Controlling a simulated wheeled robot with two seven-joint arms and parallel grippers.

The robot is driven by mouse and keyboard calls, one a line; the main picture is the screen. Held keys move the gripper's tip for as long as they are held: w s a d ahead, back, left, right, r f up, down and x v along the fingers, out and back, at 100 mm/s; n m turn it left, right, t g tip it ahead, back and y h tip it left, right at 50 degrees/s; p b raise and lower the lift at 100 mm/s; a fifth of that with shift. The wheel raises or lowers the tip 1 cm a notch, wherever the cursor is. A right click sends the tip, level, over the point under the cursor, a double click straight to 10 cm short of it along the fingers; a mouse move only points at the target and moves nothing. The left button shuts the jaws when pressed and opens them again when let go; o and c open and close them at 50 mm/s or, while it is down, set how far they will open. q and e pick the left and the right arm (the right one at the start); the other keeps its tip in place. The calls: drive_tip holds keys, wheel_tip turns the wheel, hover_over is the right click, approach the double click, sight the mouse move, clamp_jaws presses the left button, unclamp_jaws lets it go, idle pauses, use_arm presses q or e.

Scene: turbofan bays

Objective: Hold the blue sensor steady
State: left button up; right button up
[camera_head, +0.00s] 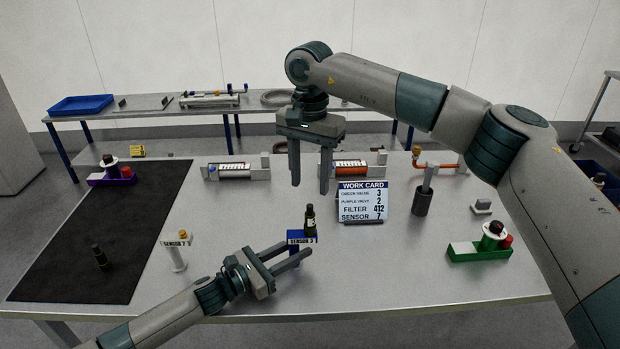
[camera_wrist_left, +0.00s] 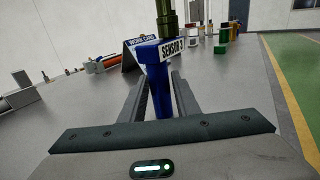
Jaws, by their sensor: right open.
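The blue sensor (camera_head: 296,236) stands upright on the table, with a white label that reads like SENSOR 3 in the left wrist view (camera_wrist_left: 157,75). A dark green cylinder (camera_head: 310,219) stands at its top; in the left wrist view it rises directly above the blue head. My left gripper (camera_head: 298,250) has its fingers on either side of the blue post, low down. Whether both fingers press on it I cannot tell. My right gripper (camera_head: 310,188) is open and empty, pointing down above the table behind the sensor.
The work card (camera_head: 362,201) stands right of the sensor and lists SENSOR 7. A yellow-topped SENSOR 7 post (camera_head: 178,250) stands to the left, beside a black mat (camera_head: 140,205). A green block (camera_head: 480,250) and a dark cylinder (camera_head: 422,201) are at right.

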use_arm(q)
drive_tip(key=shift+o, duration=1)
drive_tip(key=shift+a, duration=0.1)
drive_tip(key=v, duration=1.2)
